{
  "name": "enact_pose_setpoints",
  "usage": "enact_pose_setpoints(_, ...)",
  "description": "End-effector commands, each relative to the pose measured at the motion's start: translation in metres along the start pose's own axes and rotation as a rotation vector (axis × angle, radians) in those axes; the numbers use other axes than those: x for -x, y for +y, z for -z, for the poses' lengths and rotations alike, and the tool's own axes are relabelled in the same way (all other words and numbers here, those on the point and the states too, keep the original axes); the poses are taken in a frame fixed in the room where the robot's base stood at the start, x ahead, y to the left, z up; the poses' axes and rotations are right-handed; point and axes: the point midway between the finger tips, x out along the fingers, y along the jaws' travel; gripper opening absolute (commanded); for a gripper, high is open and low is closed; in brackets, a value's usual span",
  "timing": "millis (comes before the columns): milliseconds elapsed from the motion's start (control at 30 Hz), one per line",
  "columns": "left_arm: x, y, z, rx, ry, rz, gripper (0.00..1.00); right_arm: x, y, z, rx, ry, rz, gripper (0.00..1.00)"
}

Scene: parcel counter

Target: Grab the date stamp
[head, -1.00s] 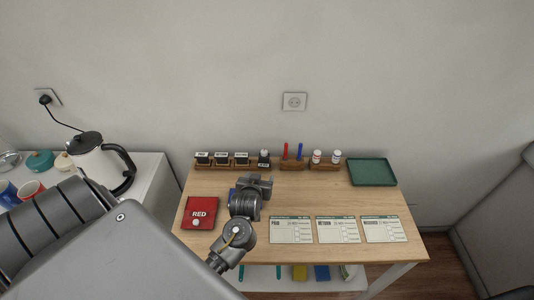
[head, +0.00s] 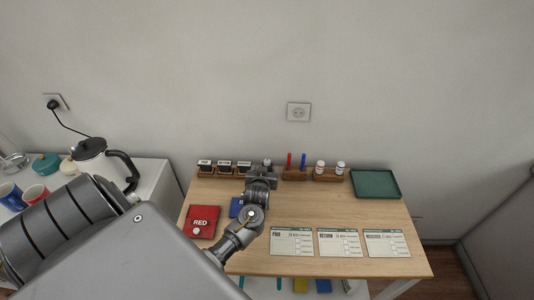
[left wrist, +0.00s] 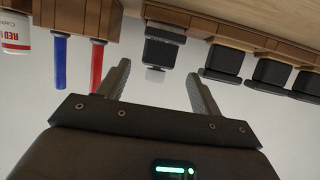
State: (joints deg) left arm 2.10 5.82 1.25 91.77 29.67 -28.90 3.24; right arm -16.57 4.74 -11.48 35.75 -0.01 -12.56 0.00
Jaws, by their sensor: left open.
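The date stamp (head: 267,162), a dark stamp with a light top, stands in the wooden rack at the back of the table, right of three other stamps. In the head view my left gripper (head: 262,174) is just in front of it and partly covers it. In the left wrist view the stamp (left wrist: 163,44) appears upside down, beyond the fingertips and roughly between them. My left gripper (left wrist: 158,76) is open with nothing between its fingers. My right gripper is out of view.
Three stamps (head: 224,166) stand to the left, and a red and a blue pen (head: 303,160) with two white bottles (head: 330,167) to the right. A red pad (head: 202,222), a blue pad (head: 237,208), forms (head: 338,243) and a green tray (head: 375,184) lie on the table (head: 330,210).

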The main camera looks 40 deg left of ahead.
Motion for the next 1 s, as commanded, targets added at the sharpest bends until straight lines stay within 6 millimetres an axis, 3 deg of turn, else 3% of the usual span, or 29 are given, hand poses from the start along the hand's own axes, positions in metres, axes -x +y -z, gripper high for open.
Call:
enact_pose_setpoints(300,-0.039,0.003,0.002,-0.001,0.001,0.0,0.65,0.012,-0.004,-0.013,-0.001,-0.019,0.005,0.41)
enact_pose_setpoints(600,-0.043,0.003,0.001,0.001,0.0,-0.001,0.65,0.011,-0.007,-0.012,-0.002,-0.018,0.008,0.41)
enact_pose_setpoints(1000,-0.043,0.003,0.001,0.001,0.0,-0.001,0.14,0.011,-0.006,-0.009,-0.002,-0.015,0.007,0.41)
